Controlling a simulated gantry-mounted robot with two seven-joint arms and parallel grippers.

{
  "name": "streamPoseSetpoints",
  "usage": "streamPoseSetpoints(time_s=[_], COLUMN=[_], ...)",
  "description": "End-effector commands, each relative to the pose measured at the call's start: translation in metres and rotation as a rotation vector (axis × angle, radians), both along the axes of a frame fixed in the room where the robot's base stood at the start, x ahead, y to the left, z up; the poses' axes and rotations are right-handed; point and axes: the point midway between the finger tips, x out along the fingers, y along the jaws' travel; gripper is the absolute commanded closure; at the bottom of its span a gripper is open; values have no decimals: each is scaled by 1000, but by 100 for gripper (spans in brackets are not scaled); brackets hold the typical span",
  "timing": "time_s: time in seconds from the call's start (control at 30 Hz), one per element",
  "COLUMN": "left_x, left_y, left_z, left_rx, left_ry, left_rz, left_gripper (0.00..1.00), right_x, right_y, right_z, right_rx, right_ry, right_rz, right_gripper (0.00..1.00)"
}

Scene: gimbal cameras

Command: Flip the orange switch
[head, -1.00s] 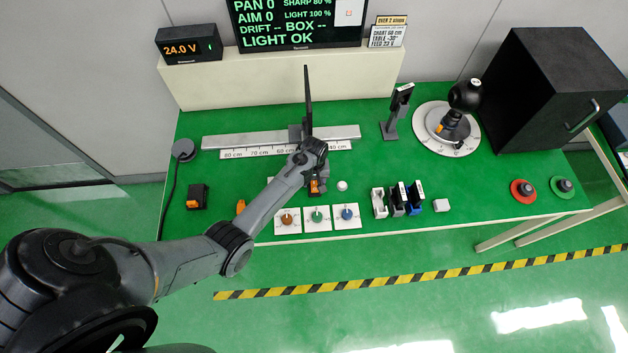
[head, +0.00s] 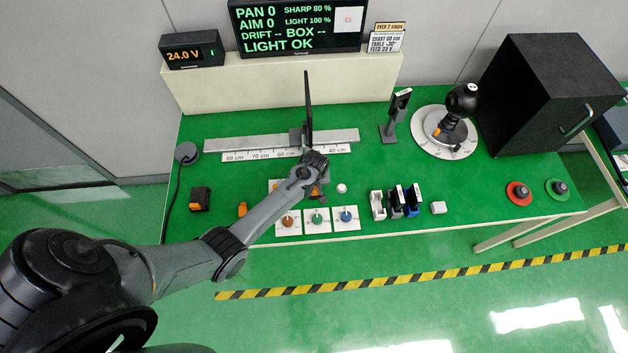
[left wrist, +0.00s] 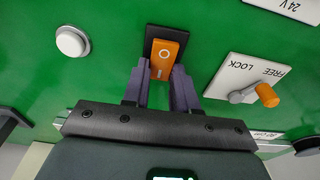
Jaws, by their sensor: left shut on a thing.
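The orange switch (left wrist: 167,55) is a rocker marked O and I on a black base. In the left wrist view it lies between the fingertips of my left gripper (left wrist: 161,78), which is shut on its near end. In the head view the orange switch (head: 317,191) shows partly below my left gripper (head: 318,186), and the wrist covers the rest. My right gripper is not in view.
Beside the switch are a white round button (left wrist: 72,42) and a FREE/LOCK plate with an orange-handled lever (left wrist: 267,95). Knob plates (head: 318,221) lie in front. A rail with a dark upright panel (head: 308,105) stands behind. Small coloured holders (head: 378,205) sit to the right.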

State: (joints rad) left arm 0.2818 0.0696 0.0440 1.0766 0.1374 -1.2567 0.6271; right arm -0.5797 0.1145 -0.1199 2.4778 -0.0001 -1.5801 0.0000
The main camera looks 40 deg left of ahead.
Motion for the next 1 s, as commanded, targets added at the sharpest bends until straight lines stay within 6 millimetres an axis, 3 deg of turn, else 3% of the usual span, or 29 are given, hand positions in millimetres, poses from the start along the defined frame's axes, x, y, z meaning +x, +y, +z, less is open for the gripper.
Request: streamPoseSetpoints(time_s=[0.03, 0.13, 0.57, 0.6, 0.73, 1.0], left_x=[-4, -5, -4, -4, -4, -4], left_y=[-1, -3, -4, -4, -4, -4], left_z=[6, 4, 1, 1, 1, 1], left_rx=[35, 92, 139, 139, 138, 138], left_ry=[-25, -80, -131, -131, -131, -129], left_rz=[-2, -1, 1, 1, 0, 0], left_gripper=[100, 100, 100, 68, 48, 47], right_x=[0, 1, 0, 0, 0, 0], right_y=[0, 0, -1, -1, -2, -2], right_z=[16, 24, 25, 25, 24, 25], right_rx=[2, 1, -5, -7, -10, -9], right_ry=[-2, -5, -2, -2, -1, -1], right_rz=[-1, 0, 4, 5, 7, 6], right_gripper=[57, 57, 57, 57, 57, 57])
